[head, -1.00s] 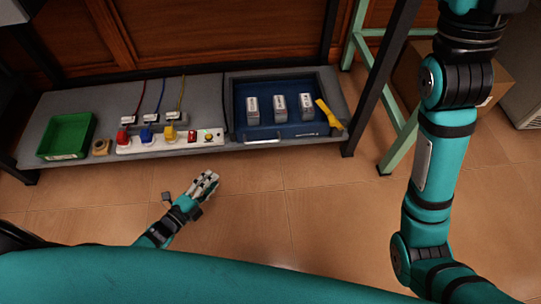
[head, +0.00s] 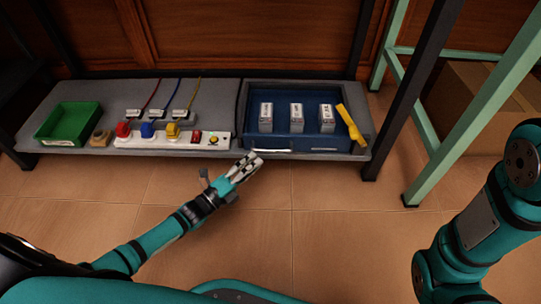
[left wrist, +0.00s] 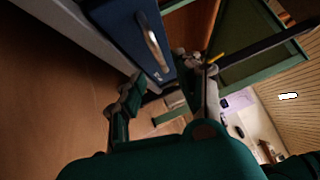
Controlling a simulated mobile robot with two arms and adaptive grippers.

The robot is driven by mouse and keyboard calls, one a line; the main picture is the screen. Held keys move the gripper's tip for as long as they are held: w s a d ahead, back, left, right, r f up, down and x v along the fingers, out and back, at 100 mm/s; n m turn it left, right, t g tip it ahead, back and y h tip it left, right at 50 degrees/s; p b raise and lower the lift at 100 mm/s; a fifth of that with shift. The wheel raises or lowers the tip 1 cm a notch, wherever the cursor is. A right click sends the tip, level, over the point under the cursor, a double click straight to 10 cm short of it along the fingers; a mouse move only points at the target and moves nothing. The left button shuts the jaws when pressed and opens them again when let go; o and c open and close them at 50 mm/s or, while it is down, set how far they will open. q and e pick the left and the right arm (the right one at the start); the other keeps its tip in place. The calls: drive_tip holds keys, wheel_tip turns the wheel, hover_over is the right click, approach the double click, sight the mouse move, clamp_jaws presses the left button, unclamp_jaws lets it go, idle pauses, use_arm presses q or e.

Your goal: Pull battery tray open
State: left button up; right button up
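The blue battery tray (head: 285,144) sits in the right part of the low grey bench, with three white batteries standing in it: left (head: 266,118), middle (head: 296,118) and right (head: 326,118). A silver handle (head: 270,151) is on its front. In the left wrist view the handle (left wrist: 152,45) stands out from the blue front (left wrist: 125,25). My left gripper (head: 252,163) is just in front of and below the handle's left end. In the left wrist view its fingers (left wrist: 165,88) are spread and empty, with the handle ahead between them. My right gripper is out of view.
A yellow strap-like piece (head: 351,125) lies over the tray's right end. Left of the tray are a white power strip (head: 160,140) with coloured plugs and a green bin (head: 68,124). Dark and pale green legs (head: 410,80) stand at right. The floor in front is clear.

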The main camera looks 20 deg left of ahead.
sight(270, 151)
use_arm(q)
drive_tip(key=shift+b+x, duration=1.55)
drive_tip(key=shift+x, duration=2.1)
clamp_jaws()
